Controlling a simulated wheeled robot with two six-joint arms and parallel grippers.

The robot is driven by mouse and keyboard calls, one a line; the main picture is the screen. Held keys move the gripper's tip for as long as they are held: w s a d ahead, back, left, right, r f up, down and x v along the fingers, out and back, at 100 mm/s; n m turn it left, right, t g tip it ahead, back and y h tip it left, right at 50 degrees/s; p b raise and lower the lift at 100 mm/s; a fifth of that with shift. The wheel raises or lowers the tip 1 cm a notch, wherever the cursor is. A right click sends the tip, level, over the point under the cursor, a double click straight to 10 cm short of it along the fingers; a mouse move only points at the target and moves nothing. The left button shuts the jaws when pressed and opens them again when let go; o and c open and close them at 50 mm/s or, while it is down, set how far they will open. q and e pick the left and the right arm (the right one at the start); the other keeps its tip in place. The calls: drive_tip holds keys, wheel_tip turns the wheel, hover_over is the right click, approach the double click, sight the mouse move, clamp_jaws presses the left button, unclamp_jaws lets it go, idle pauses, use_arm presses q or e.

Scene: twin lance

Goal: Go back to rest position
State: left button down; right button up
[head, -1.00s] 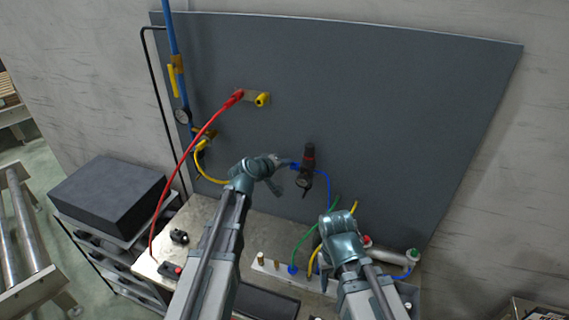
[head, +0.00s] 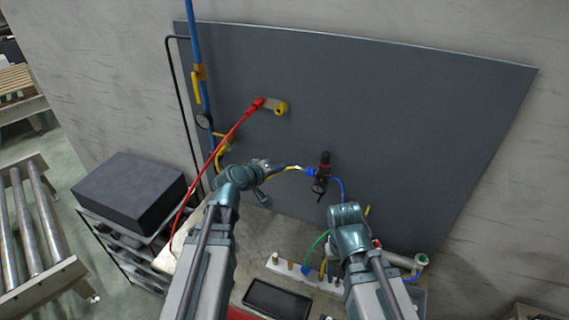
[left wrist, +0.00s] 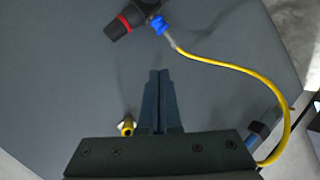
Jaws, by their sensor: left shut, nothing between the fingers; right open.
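My left gripper (head: 264,185) is in front of the grey panel, left of the black regulator (head: 323,172) and apart from it. In the left wrist view its two fingers (left wrist: 160,98) are together with nothing between them. A yellow hose (left wrist: 238,68) curves to the blue fitting (left wrist: 158,25) on the regulator, which has a red ring. My right gripper (head: 348,216) is low at the right, over the workbench's back part. Its fingertips are hidden from the head view.
The grey panel (head: 400,110) stands behind both arms. A red hose (head: 222,147) hangs from its upper left. A white manifold strip (head: 292,270) with several fittings and a black tray (head: 277,299) are on the bench. A dark box (head: 130,190) on a rack is at the left.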

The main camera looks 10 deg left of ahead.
use_arm(q)
drive_tip(key=shift+s+a+r, duration=0.1)
drive_tip(key=shift+s+a, duration=0.1)
use_arm(e)
drive_tip(key=shift+r, duration=0.1)
use_arm(q)
drive_tip(key=shift+d, duration=0.1)
drive_tip(key=s+d+f+m+g+b, duration=0.2)
drive_tip(key=s+d+f+b, duration=0.2)
drive_tip(key=f, duration=0.3)
drive_tip(key=s+d+f+m+g+b, duration=0.3)
drive_tip(key=s+f+b, duration=0.15)
drive_tip(key=f, duration=0.35)
drive_tip(key=s+d+f+m+g+b, duration=0.25)
drive_tip(key=d+f+b, duration=0.2)
drive_tip(key=f, duration=0.25)
use_arm(e)
wheel_tip(320, 180, down, 22)
drive_tip(key=b, duration=0.8)
drive_tip(key=shift+b, duration=0.4)
use_arm(q)
drive_tip(key=s+a+f+m+g+y, duration=0.1)
drive_tip(key=s+f+m+g+y, duration=0.2)
drive_tip(key=s+f, duration=0.9)
drive_tip(key=s+g+y, duration=0.1)
drive_tip(key=y, duration=0.2)
drive_tip(key=shift+a+y, duration=0.25)
drive_tip(key=shift+y, duration=0.05)
drive_tip(key=shift+f+m+g, duration=0.1)
drive_tip(key=shift+m+g, duration=0.15)
